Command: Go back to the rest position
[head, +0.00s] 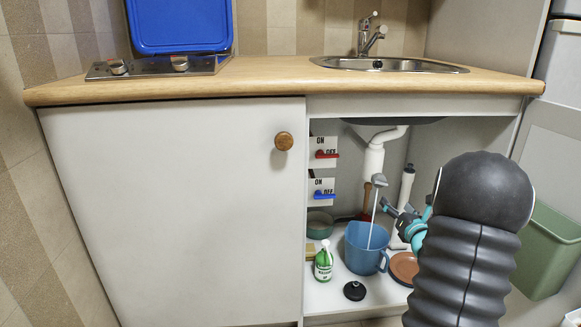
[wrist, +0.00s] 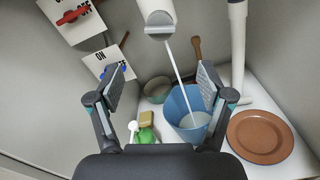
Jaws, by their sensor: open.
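My gripper (head: 405,222) is inside the open cupboard under the sink, partly hidden behind my dark arm in the head view. In the wrist view my gripper (wrist: 163,85) has its two fingers wide apart with nothing held between them. Beyond the fingers stands a blue bucket (wrist: 178,104), also seen in the head view (head: 358,240). A thin pale stream (wrist: 178,60) runs from the white drain pipe (wrist: 156,10) down into the bucket. The red lever (head: 326,155) and blue lever (head: 323,193) on the ON/OFF plates both point right.
A green bottle (head: 323,262), a black plunger-like piece (head: 354,290), a green bowl (head: 319,224) and a brown plate (head: 404,268) are on the cupboard floor. The closed white door (head: 170,210) is left; a green bin (head: 548,250) is right. The wooden counter (head: 280,75) is above.

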